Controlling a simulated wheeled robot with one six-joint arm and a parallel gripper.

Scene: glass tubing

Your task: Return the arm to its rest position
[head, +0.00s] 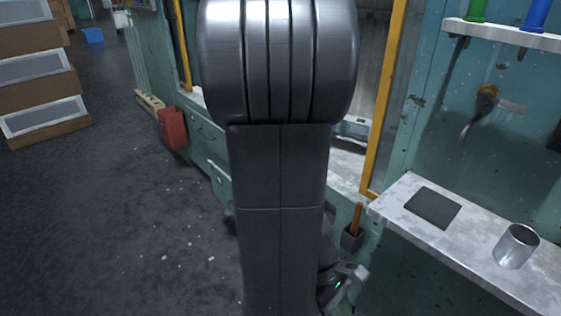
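My own dark arm fills the middle of the head view, rising from the bottom edge to a thick rounded joint at the top. Low beside it, partly hidden behind the arm, is a grey end part with a small green light that looks like my gripper (345,288). Its fingers cannot be made out clearly, so I cannot tell whether it is open or shut. I see nothing clearly held in it.
At right, a pale counter (470,241) bears a dark square pad (433,208) and a metal cup (516,246). Above is a shelf (510,36) with green and blue cylinders. A red box (172,128) stands by the teal wall. Floor at left is mostly clear.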

